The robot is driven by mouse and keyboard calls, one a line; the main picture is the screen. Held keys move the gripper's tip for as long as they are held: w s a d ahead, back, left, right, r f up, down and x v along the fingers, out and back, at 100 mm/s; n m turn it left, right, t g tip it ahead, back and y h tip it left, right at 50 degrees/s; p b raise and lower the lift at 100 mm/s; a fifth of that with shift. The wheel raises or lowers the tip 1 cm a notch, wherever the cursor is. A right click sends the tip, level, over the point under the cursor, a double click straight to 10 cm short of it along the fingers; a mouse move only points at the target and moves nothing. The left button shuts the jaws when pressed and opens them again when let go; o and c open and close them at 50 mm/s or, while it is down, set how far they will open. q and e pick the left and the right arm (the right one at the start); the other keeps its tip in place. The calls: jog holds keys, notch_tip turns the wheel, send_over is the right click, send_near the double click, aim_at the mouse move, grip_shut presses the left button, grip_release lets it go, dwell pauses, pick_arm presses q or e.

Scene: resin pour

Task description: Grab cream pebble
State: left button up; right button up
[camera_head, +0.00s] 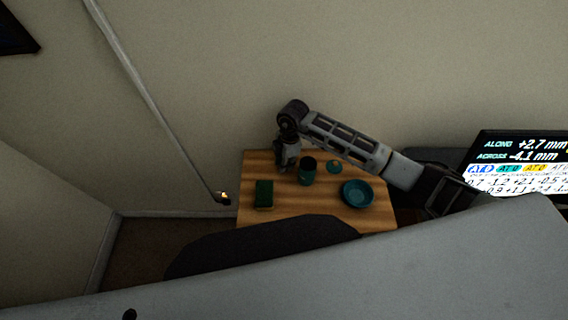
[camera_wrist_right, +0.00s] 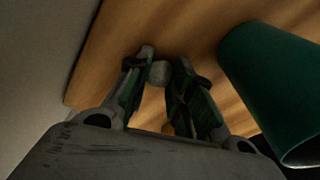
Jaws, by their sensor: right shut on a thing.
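The cream pebble (camera_wrist_right: 160,73) shows in the right wrist view as a small, rounded, pale thing between the two fingertips. My right gripper (camera_wrist_right: 160,76) is shut on it, with the wooden table top behind. In the head view my right gripper (camera_head: 288,166) points down over the back left part of the table, and the pebble is hidden there. My left gripper is not in view.
The wooden table (camera_head: 290,217) holds a dark green cup (camera_head: 306,176), a green and yellow sponge (camera_head: 264,194), a teal bowl (camera_head: 357,193) and a small teal disc-like item (camera_head: 334,167). The cup (camera_wrist_right: 270,85) stands close beside my right gripper. A wall rises behind the table.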

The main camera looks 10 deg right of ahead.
jog(key=shift+r, duration=0.15)
jog(key=shift+s+r, duration=0.15)
jog(key=shift+r, duration=0.05)
notch_tip(320, 180, up, 6)
jog(key=shift+r+b, duration=0.1)
jog(key=shift+b, duration=0.35)
jog(key=shift+s+a, duration=0.15)
jog(key=shift+s, duration=0.5)
jog(key=s+a, duration=0.1)
jog(key=s, duration=0.4)
jog(key=s+a+b, duration=0.1)
jog(key=s, duration=0.5)
jog(key=s+a+b, duration=0.1)
jog(key=s, duration=0.4)
jog(key=shift+s+a, duration=0.15)
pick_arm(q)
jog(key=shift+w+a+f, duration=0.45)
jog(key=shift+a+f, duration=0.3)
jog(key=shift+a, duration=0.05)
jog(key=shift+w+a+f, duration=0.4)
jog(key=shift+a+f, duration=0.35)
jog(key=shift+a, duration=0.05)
pick_arm(e)
jog(key=shift+s+a, duration=0.2)
jog(key=shift+s, duration=0.65)
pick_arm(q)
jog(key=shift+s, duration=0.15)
pick_arm(e)
jog(key=shift+r, duration=0.15)
